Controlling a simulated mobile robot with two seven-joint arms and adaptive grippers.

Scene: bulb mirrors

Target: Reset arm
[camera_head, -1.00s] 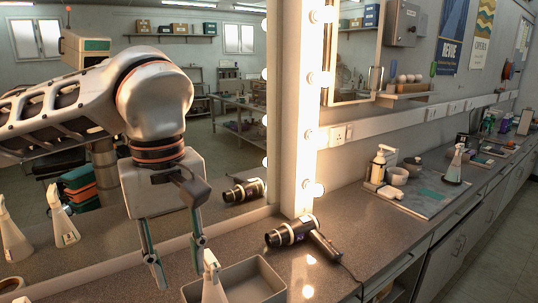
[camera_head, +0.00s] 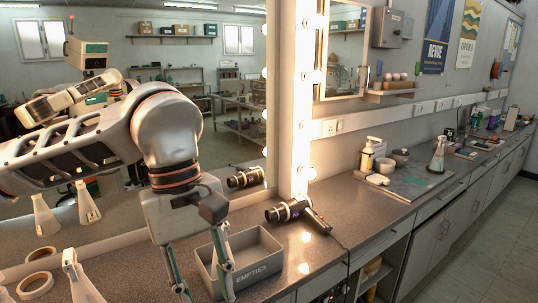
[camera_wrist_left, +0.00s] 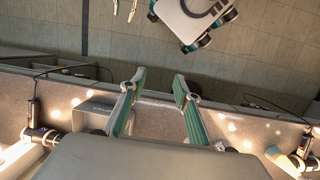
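My left gripper (camera_head: 205,286) hangs in front of the mirror, pointing down, with its two teal fingers apart. In the left wrist view the same gripper (camera_wrist_left: 159,85) is open with nothing between its fingers. One finger overlaps the grey tray marked EMPTIES (camera_head: 262,268) in the head view; I cannot tell whether they touch. In the left wrist view two small prongs, seemingly my right gripper (camera_wrist_left: 125,8), show apart at the top edge. The right arm itself does not show in the head view, except perhaps in the mirror.
A white cone-shaped bottle (camera_head: 82,283) and a tape roll (camera_head: 35,286) stand at the lower left. A black hair dryer (camera_head: 300,211) lies right of the tray. A pump bottle (camera_head: 368,156) stands on a mat further right. The mirror (camera_head: 235,130) backs the counter.

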